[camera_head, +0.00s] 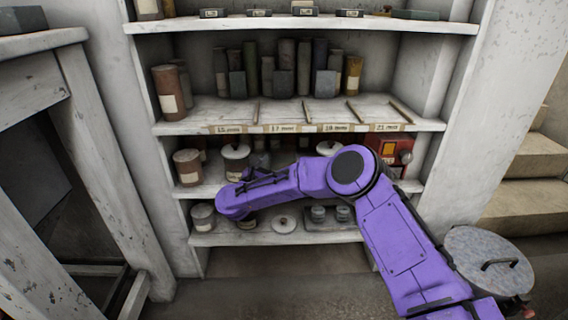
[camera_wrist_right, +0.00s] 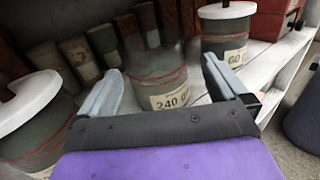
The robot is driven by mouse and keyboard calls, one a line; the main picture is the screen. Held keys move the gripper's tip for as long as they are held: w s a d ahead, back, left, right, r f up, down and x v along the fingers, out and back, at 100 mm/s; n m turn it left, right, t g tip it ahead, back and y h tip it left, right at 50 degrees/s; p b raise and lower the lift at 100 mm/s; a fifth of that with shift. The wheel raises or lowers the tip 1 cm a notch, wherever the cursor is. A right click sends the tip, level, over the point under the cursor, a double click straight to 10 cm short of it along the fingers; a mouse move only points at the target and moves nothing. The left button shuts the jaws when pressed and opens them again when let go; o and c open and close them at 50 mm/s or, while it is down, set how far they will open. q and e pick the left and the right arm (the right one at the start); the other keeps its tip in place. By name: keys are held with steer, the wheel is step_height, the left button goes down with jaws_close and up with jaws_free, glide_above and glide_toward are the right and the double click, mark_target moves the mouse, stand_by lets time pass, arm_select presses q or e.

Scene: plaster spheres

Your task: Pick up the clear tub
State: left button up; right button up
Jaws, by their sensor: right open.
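The clear tub (camera_wrist_right: 157,72) is see-through, with a cream label reading 240 g and a thin red line around it. It stands upright on the shelf in the right wrist view. My right gripper (camera_wrist_right: 160,88) is open, with one grey finger on each side of the tub in the picture. I cannot tell whether either finger touches it. In the head view my right arm's purple wrist (camera_head: 238,200) reaches in front of the shelves. The fingertips are hidden there, and I cannot make out the tub. My left gripper is not in view.
In the wrist view, a white-lidded jar (camera_wrist_right: 38,122) stands close at left and another (camera_wrist_right: 226,35) at right. Brown and dark containers (camera_wrist_right: 75,55) line the back. A red device (camera_head: 390,148) stands at the shelf's right end. A loose lid (camera_head: 284,224) lies on the shelf below.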

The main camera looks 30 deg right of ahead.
steer(key=x, duration=0.2)
steer(key=b+x, duration=0.1)
steer(key=x, duration=0.2)
steer(key=shift+w+d+f+b, duration=0.1)
steer(key=shift+w+f+b, duration=0.15)
steer(key=shift+w, duration=0.2)
steer(key=shift+r, duration=0.15)
steer(key=c, duration=0.8)
steer(key=shift+c, duration=0.2)
